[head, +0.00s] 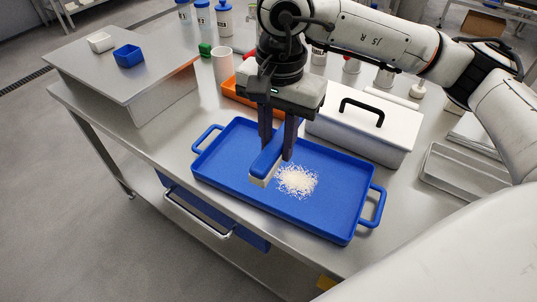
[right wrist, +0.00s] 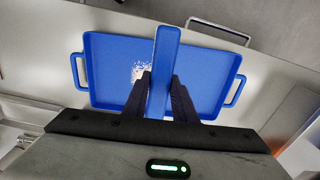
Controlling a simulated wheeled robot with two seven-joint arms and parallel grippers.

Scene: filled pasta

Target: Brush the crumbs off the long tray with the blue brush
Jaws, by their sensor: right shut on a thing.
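The long blue tray (head: 333,218) lies on the steel table, with a handle at each end; it also shows in the right wrist view (right wrist: 212,72). A pile of pale crumbs (head: 297,180) lies on its floor near the middle; part of it shows in the right wrist view (right wrist: 138,72). My right gripper (head: 277,150) is shut on the handle of the blue brush (head: 268,160) over the tray. The brush's pale bristles (head: 262,178) are just left of the crumbs; I cannot tell whether they touch the tray floor. My left gripper is not in view.
A white lidded box (head: 365,134) with a black handle stands right behind the tray. An orange tray (head: 232,91), a white cup (head: 222,65) and several bottles stand farther back. A raised steel shelf (head: 125,75) is at left, and steel pans (head: 462,172) are at right.

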